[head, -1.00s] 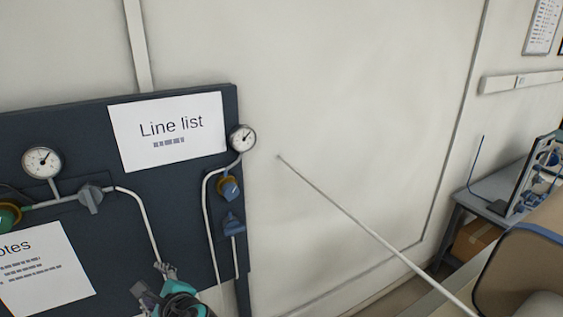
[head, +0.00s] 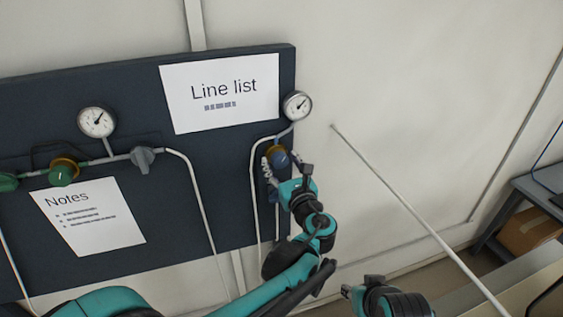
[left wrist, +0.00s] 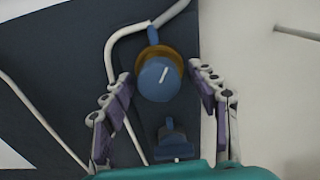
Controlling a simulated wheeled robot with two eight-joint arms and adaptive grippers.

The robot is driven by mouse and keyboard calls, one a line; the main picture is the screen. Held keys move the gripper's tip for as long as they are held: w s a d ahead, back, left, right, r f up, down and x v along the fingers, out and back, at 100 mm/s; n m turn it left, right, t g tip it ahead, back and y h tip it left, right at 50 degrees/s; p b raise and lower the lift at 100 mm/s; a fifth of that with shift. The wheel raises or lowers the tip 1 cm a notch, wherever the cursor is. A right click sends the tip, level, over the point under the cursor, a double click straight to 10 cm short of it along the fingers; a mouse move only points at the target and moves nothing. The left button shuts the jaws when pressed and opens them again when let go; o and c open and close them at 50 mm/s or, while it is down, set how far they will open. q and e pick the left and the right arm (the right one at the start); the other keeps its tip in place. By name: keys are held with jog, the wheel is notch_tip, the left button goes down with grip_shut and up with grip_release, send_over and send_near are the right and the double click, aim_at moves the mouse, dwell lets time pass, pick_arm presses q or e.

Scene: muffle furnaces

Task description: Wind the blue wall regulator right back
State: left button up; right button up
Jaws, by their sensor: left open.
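The blue wall regulator (head: 279,157) is on the right edge of the dark wall panel, below a round gauge (head: 297,105). In the left wrist view its round blue knob (left wrist: 157,82) has a white mark tilted up to the right and a brass-coloured collar behind it. My left gripper (left wrist: 160,72) is open, with one finger on each side of the knob. I see gaps between the fingertips and the knob. In the head view my left gripper (head: 275,172) partly covers the regulator.
A blue lever valve (left wrist: 172,140) sits just below the regulator. White pipes (head: 202,205) run down the panel (head: 130,100). A second gauge (head: 96,122), a grey valve (head: 143,158) and green regulators (head: 62,174) are further left. A thin rod (head: 400,200) slants across at right.

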pick_arm(q)
jog(key=shift+w, duration=0.1)
jog(key=c, duration=1.2)
